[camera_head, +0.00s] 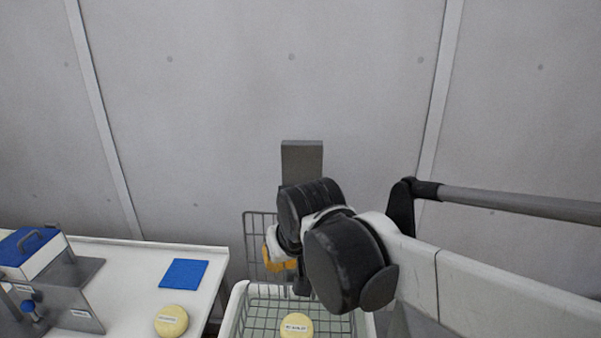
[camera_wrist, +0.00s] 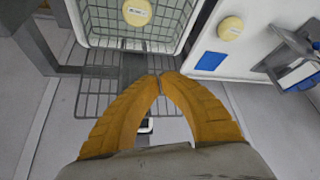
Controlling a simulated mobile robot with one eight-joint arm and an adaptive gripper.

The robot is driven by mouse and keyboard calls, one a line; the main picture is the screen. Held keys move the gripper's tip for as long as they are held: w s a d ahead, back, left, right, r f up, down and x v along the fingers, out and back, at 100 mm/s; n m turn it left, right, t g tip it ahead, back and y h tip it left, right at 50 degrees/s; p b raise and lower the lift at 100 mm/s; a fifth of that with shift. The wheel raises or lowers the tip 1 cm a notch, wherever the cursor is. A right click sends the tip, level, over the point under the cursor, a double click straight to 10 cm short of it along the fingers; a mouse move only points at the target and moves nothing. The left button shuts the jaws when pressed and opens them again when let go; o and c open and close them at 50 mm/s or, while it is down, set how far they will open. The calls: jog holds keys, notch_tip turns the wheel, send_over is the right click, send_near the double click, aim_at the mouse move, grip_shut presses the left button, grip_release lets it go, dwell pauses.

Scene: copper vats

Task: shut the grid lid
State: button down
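The grid lid (camera_head: 251,240) is a grey wire panel that stands raised at the back of a white-rimmed bin (camera_head: 237,302). My arm hides its right part in the head view. In the wrist view the lid (camera_wrist: 95,101) spreads out beyond the bin's rim (camera_wrist: 82,28), partly behind my fingers. My gripper (camera_wrist: 160,77) has orange fingers with the tips together and nothing seen between them. It overlaps the lid in both views; I cannot tell whether it touches. In the head view the orange fingers (camera_head: 275,255) show in front of the lid.
A yellow labelled round (camera_head: 296,326) lies in the bin. The white table (camera_head: 130,262) at left holds another yellow round (camera_head: 171,321), a blue mat (camera_head: 184,273) and a metal device with a blue top (camera_head: 60,285). A grey post (camera_head: 302,160) stands behind the bin by the wall.

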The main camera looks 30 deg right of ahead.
jog(key=w+d+r+m+g+h+p, duration=0.1)
jog(key=w+d+r+m+p, duration=0.1)
jog(key=w+d+r+p, duration=0.45)
jog(key=w+d+r+m+g+h+p, duration=0.1)
jog(key=w+d+r+m+p, duration=0.2)
jog(key=w+d+p, duration=0.7)
jog(key=w+f, duration=0.4)
jog(key=f, duration=0.4)
jog(key=shift+d+f+b, duration=0.15)
jog(key=shift+f+b, duration=0.05)
jog(key=shift+b, duration=0.25)
jog(key=shift+s, duration=0.1)
